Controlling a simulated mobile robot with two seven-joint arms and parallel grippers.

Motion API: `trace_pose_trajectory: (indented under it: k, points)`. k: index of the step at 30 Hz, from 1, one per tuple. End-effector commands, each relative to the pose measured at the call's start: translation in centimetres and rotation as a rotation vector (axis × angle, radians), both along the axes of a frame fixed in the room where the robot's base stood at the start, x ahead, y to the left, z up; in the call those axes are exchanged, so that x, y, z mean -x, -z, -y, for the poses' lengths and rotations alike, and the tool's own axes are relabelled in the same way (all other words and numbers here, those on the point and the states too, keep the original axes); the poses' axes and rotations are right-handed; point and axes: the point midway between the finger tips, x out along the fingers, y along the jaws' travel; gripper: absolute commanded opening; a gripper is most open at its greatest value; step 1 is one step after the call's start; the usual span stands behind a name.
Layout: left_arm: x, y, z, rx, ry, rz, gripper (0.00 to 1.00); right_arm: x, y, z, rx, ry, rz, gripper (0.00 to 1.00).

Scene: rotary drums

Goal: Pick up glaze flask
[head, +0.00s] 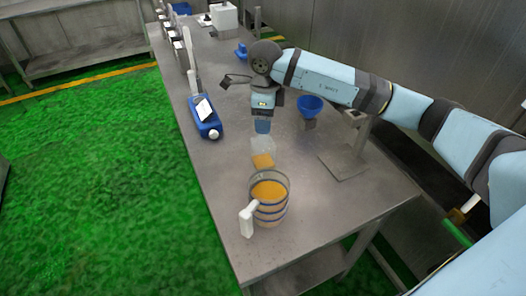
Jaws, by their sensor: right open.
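A clear flask (263,160) with orange content at its bottom stands on the metal table, just behind the jug; I take it for the glaze flask. My right gripper (262,127) points down directly above the flask, at its top. The jaws are open, though the fingers are too small to make out well. I cannot tell whether they touch the flask's neck. My left gripper is not in view.
A clear jug (270,206) of orange liquid stands in front of the flask. A blue bottle (206,122) lies left, near the table's edge. A blue funnel (311,105) and a metal stand (345,165) are to the right. Bare table (225,170) lies left of the flask.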

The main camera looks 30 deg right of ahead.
Motion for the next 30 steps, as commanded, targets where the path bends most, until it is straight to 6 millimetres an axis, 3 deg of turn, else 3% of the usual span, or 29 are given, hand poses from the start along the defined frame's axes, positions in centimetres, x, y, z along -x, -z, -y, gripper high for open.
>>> trace_pose_trajectory:
  k: [8,18,24,25,30]
  points:
    - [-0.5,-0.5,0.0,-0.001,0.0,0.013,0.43,-0.1,1.7,0.0,-0.001,0.001,0.0,0.68]
    - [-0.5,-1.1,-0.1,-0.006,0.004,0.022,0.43,-0.5,6.2,0.1,-0.002,0.0,-0.001,0.68]
    - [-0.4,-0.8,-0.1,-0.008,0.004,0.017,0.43,-0.5,6.4,0.1,-0.002,0.0,0.0,0.68]
    - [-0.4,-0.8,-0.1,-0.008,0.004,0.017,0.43,-0.5,6.4,0.1,-0.002,0.0,0.0,0.65]
    - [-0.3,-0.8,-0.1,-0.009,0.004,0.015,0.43,-0.5,6.3,0.1,-0.002,0.0,0.0,0.26]
